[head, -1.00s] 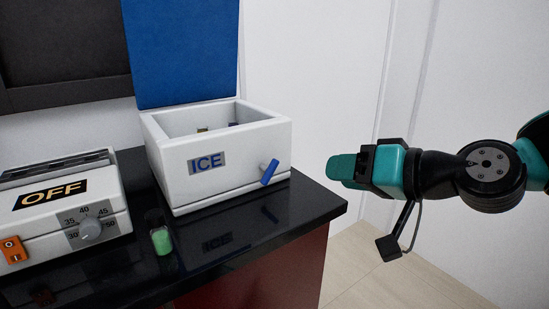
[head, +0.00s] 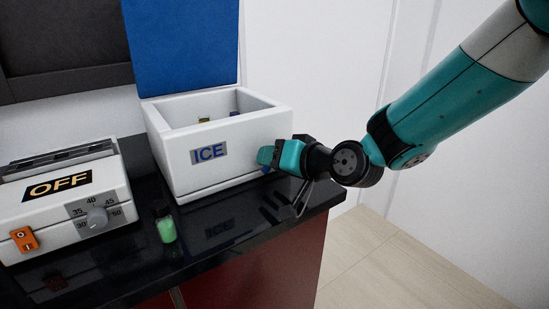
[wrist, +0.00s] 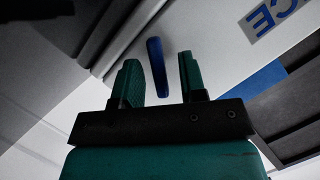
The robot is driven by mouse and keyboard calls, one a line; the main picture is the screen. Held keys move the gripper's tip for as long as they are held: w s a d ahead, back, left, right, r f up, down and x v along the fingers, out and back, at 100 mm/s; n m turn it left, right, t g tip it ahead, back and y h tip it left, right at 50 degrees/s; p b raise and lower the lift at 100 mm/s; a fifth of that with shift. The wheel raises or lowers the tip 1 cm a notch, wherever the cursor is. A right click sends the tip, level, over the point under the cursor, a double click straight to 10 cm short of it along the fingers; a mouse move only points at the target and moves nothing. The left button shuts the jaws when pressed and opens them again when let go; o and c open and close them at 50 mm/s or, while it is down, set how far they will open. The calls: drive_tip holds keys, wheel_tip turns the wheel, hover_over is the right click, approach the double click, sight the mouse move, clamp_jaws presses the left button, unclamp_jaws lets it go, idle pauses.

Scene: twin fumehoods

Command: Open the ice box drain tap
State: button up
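The white ice box (head: 225,170) stands on the black bench with its blue lid (head: 185,50) raised. Its blue drain tap (wrist: 156,66) is a short lever on the front face, below and to the right of the ICE label in the head view. In the wrist view the lever lies between the two fingers of my gripper (wrist: 160,80), near their tips, with a gap visible on each side. My gripper also shows in the head view (head: 265,156), at the box's front right; there it hides most of the tap, leaving a small blue bit below the fingers.
A white device marked OFF (head: 62,200), with a knob and an orange switch, sits to the left. A small vial with green contents (head: 166,228) stands in front of the ice box. The bench edge and open floor (head: 400,265) lie to the right.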

clamp_jaws()
drive_tip(key=shift+n+h, duration=0.5)
unclamp_jaws()
drive_tip(key=shift+d+r, duration=0.1)
drive_tip(key=b+v, duration=0.2)
drive_tip(key=v, duration=1.5)
drive_tip(key=shift+s+f, duration=0.2)
drive_tip(key=shift+s, duration=0.05)
